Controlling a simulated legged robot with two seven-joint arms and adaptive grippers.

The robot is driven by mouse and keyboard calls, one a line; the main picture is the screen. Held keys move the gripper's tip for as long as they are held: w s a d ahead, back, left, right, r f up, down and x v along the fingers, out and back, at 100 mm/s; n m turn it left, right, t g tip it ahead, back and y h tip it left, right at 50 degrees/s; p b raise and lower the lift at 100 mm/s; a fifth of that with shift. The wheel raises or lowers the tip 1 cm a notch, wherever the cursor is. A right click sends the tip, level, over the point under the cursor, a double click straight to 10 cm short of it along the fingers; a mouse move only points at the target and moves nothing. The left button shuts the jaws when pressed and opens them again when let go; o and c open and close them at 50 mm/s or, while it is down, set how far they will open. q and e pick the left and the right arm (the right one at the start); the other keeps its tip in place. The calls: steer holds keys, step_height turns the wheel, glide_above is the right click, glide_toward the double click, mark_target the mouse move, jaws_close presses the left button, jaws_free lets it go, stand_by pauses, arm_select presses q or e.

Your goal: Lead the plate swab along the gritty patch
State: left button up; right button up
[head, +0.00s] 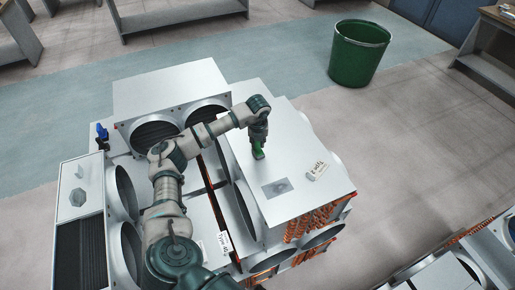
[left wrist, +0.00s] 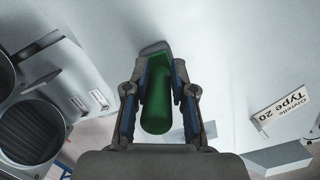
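The plate swab (left wrist: 160,95) has a green handle and a grey head. My left gripper (left wrist: 158,68) is shut on the green handle, with one finger on each side. In the head view my left gripper (head: 258,134) hangs over the flat grey top plate (head: 290,130), and the swab (head: 258,152) points down at it. I cannot tell whether the head touches the plate. The gritty patch (head: 278,188) is a dark smudge on a grey square, below and right of the swab in the picture, apart from it. My right gripper is not in view.
Round fan openings (head: 155,132) surround the plate's left side. A green bin (head: 358,53) stands on the floor beyond.

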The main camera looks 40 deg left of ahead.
arm_select(q)
steer(key=shift+d, duration=0.15)
jaws_close()
steer(key=shift+d+r, duration=0.25)
steer(key=shift+d, duration=0.1)
steer(key=shift+d+r, duration=0.15)
steer(key=shift+r, duration=0.05)
steer(key=shift+r+p, duration=0.7)
steer(key=shift+a+r+p, duration=0.3)
steer(key=shift+r+p, duration=0.25)
steer(key=shift+r, duration=0.1)
steer(key=shift+a+r+p, duration=0.25)
steer(key=shift+r+p, duration=0.25)
steer(key=shift+r, duration=0.15)
steer(key=shift+d+r+p, duration=0.1)
steer(key=shift+r+p, duration=0.45)
steer(key=shift+r, duration=0.25)
steer(key=shift+d+r, duration=0.1)
steer(key=shift+r, duration=0.2)
steer(key=shift+d+r, duration=0.1)
steer(key=shift+r, duration=0.05)
steer(key=shift+d, duration=0.1)
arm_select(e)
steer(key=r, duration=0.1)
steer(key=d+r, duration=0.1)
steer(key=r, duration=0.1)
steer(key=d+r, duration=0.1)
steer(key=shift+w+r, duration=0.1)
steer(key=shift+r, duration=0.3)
